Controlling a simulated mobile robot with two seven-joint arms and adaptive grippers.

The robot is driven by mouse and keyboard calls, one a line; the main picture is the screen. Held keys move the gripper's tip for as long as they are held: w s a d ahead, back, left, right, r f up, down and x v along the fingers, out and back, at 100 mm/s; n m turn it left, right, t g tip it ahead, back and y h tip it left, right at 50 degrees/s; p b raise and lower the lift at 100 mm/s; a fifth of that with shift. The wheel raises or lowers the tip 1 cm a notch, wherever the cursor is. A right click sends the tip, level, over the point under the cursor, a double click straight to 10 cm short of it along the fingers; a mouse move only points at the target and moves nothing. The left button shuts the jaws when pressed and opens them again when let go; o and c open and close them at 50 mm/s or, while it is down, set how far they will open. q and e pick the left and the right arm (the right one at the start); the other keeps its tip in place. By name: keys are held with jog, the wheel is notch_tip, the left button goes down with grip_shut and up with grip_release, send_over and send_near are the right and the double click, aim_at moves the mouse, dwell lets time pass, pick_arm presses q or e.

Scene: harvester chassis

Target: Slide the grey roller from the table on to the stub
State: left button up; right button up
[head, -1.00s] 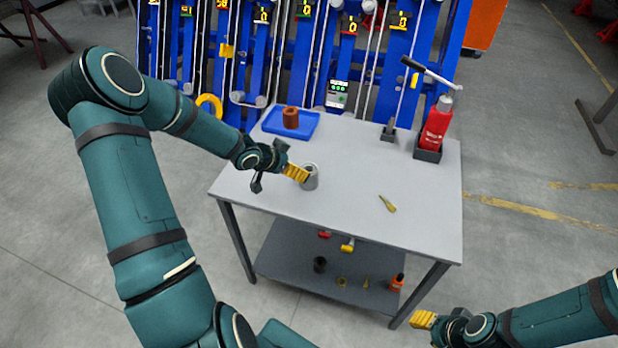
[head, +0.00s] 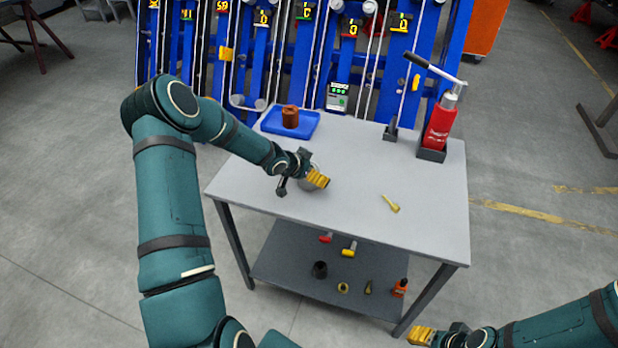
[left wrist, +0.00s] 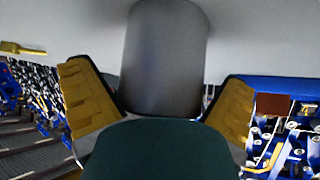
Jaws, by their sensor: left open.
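The grey roller (head: 309,187) stands on the grey table (head: 350,210), mostly hidden behind my left gripper (head: 301,183) in the head view. In the left wrist view the roller (left wrist: 165,55) is a smooth grey cylinder between the two yellow-padded fingers of the left gripper (left wrist: 158,108). The fingers are open, with a visible gap to the roller at the right finger; contact at the left one is hard to judge. My right gripper (head: 421,336) is low at the bottom right, away from the table; its opening is unclear. I cannot make out the stub.
A blue tray (head: 308,127) with a brown ring-shaped part (head: 290,117) lies at the table's back left. A red bottle-like tool (head: 438,127) stands at the back right. A small brass piece (head: 391,204) lies on the right. Blue machinery rises behind the table. The lower shelf holds small parts.

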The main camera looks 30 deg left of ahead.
pick_arm(q)
jog(key=c, duration=1.3)
